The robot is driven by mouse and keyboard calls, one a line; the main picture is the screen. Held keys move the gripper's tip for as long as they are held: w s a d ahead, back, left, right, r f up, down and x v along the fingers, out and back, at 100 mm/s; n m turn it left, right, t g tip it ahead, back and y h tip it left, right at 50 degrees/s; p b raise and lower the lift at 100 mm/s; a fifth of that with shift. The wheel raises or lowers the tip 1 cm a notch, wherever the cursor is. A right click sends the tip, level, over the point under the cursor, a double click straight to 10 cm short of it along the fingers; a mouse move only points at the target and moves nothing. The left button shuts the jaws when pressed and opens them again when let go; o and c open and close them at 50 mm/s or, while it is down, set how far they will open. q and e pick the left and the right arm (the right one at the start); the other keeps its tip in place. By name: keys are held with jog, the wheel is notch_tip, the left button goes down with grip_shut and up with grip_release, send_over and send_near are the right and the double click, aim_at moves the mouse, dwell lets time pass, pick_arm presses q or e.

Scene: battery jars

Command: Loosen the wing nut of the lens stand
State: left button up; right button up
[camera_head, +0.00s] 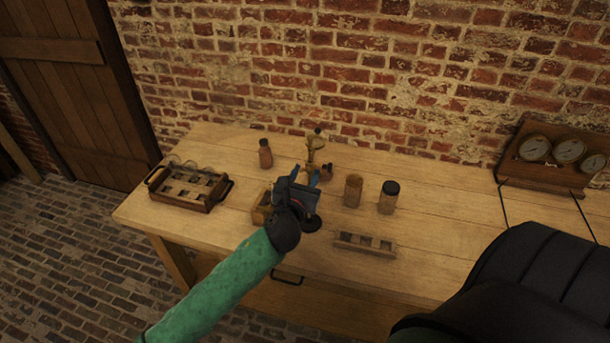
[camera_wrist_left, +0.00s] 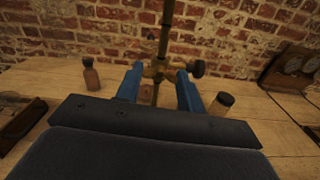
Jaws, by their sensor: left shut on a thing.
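The brass lens stand (camera_head: 312,152) stands upright on the bench, and its post (camera_wrist_left: 165,35) also shows in the left wrist view. My left gripper (camera_head: 306,176) reaches to the stand from the front, low on the post. In the left wrist view its blue fingers (camera_wrist_left: 158,76) are on either side of a small brass fitting at the post, which looks like the wing nut (camera_wrist_left: 155,71). The gripper is shut on it; the fingers partly hide the contact. A dark round knob (camera_wrist_left: 197,68) sticks out to the right of the post. My right gripper is not in view.
A wooden tray (camera_head: 186,203) with glass jars is at the left. A brown bottle (camera_head: 265,154) stands behind. A tan jar (camera_head: 353,190) and a dark-lidded jar (camera_head: 388,197) stand right of the stand. A slotted wooden rack (camera_head: 364,244) lies in front. A gauge panel (camera_head: 557,158) is at right.

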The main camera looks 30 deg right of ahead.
pick_arm(q)
jog(key=shift+n, duration=0.3)
jog(key=n, duration=0.4)
jog(key=shift+n, duration=0.3)
jog(key=n, duration=0.3)
jog(key=shift+n, duration=0.3)
jog(key=n, duration=0.3)
jog(key=shift+n, duration=0.3)
jog(key=n, duration=0.6)
jog(key=shift+b, duration=0.4)
jog(key=n, duration=0.4)
jog(key=shift+n, duration=1.7)
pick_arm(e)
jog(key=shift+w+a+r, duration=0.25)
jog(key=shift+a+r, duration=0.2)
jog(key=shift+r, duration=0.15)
pick_arm(q)
jog(key=o, duration=1)
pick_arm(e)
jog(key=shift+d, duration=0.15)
